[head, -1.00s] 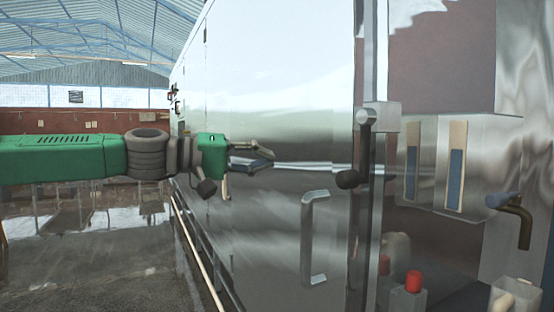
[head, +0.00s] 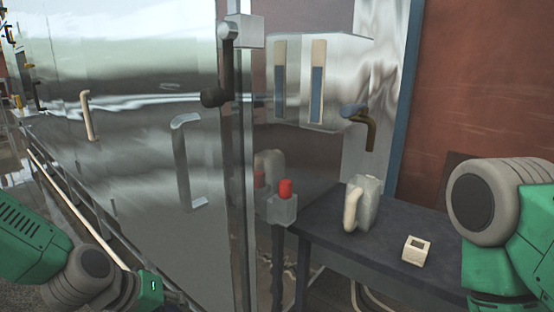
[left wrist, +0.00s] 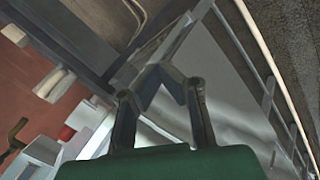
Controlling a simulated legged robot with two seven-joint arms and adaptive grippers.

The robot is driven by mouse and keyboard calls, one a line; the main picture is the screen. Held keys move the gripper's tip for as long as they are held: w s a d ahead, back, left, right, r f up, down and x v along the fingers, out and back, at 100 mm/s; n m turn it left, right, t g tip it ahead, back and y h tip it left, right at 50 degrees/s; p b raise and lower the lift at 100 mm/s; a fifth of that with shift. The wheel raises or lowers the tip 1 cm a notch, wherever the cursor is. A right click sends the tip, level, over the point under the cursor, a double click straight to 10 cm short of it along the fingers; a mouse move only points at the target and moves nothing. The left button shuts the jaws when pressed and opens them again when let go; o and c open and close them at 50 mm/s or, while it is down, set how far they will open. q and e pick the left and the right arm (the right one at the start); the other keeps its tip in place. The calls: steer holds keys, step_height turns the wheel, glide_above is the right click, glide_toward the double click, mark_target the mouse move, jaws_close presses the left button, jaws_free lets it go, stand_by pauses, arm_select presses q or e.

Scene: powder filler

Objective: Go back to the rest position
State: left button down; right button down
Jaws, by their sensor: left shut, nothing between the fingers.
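My left arm is folded low in the left corner of the head view, with the green body of my left gripper (head: 150,290) at the bottom edge. Its fingers are mostly cut off there. In the left wrist view the two dark fingers of my left gripper (left wrist: 163,78) come together at their tips with nothing between them. The gripper is shut and empty, apart from the machine. My right arm shows at the right edge of the head view as a grey joint and green links; its gripper is outside the picture.
A shiny metal cabinet (head: 130,140) with a door handle (head: 182,165) fills the left. A lever (head: 227,65) stands on its post. A dark table (head: 330,232) holds a white jug (head: 367,200) and a small pale block (head: 416,251). A red button (head: 285,188) tops a grey box.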

arm_select(q)
steer(key=s+a+f+m+g+y, duration=0.2)
steer(key=s+f+g+y, duration=0.1)
steer(key=s+f, duration=1.15)
steer(key=s+a+f+m+g+y, duration=0.1)
steer(key=s+a+f, duration=0.1)
steer(key=s, duration=0.4)
steer(key=s+a+f+m+y, duration=0.1)
steer(key=s+a+f+y, duration=0.1)
steer(key=s, duration=0.4)
steer(key=shift+s+a+f+g, duration=0.2)
steer(key=shift+s+a+g, duration=0.2)
steer(key=shift+a, duration=0.25)
arm_select(e)
steer(key=shift+d+f, duration=0.2)
steer(key=shift+d, duration=0.5)
